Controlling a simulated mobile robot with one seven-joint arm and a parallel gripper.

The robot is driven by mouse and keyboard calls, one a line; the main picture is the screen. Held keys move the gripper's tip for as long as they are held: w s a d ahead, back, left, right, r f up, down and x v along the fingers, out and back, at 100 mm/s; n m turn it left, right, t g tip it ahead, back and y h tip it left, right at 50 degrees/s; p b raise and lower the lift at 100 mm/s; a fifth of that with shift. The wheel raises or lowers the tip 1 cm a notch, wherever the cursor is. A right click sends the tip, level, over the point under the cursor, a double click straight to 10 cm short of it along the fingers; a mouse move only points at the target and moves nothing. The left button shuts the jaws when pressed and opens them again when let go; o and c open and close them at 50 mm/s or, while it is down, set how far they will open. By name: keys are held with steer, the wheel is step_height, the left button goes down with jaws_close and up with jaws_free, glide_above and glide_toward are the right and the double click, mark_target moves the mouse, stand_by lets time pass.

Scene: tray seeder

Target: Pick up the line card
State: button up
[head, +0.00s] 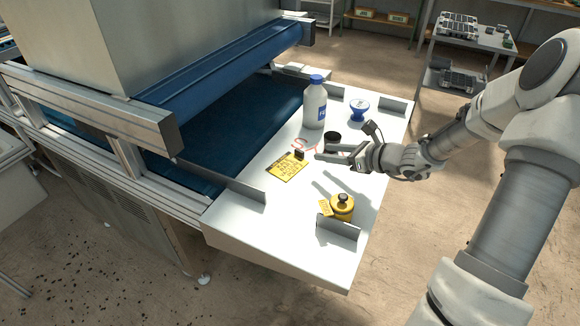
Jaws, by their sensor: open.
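A flat yellow card with dark printing (287,168), which I take to be the line card, lies on the white table (240,225). A small dark block or clip (299,155) is at its far right corner. My gripper (318,152) reaches in from the right, low over the table, with its fingertips just right of the card's far right corner. The fingers look apart, with nothing seen between them. Whether the fingertips touch the table cannot be told.
A white bottle with a blue cap (315,105), a blue-and-white cup-like item (359,109) and a black round item (332,138) stand behind my gripper. A blue conveyor belt (230,130) runs left of the card.

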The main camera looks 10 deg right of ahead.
mark_target(302, 152)
steer(key=x, duration=0.4)
steer(key=shift+b, duration=0.3)
steer(key=b+x, duration=0.1)
steer(key=x, duration=0.4)
steer(key=shift+s+f+b, duration=0.1)
steer(key=shift+f+b, duration=0.25)
jaws_close()
